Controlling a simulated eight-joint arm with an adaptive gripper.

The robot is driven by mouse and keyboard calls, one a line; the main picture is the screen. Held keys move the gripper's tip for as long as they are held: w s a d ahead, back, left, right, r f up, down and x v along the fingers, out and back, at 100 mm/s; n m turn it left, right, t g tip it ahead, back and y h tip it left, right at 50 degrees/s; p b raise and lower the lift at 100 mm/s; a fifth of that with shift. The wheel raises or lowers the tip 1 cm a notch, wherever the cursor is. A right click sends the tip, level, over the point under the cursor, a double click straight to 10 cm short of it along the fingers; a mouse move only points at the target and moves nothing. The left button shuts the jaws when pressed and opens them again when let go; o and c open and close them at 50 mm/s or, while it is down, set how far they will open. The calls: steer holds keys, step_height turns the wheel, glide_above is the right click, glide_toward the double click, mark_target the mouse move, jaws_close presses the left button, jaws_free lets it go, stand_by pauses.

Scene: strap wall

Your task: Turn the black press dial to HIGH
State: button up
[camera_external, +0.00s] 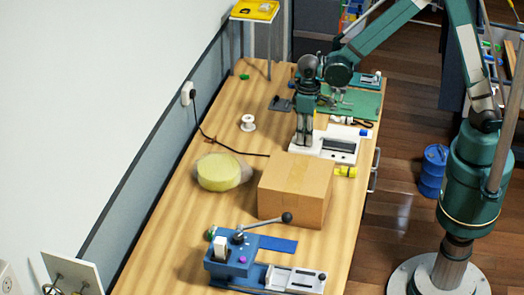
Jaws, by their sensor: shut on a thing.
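My gripper (303,141) points straight down at the left part of a white unit with a dark display (338,146), at the far end of the bench. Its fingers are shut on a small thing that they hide. A blue lever press (228,262) stands at the near end of the bench, well away from my gripper. A white control panel (292,279) lies beside it.
A cardboard box (296,188) stands just in front of the white unit. A yellow roll (218,172), a white spool (248,122) and a black cord (225,146) lie to the left. A green mat (362,106) lies behind. Bare wood shows on the bench's left side.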

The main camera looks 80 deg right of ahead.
stand_by(0.4)
steer(key=o, duration=0.9)
steer(key=shift+m, duration=0.4)
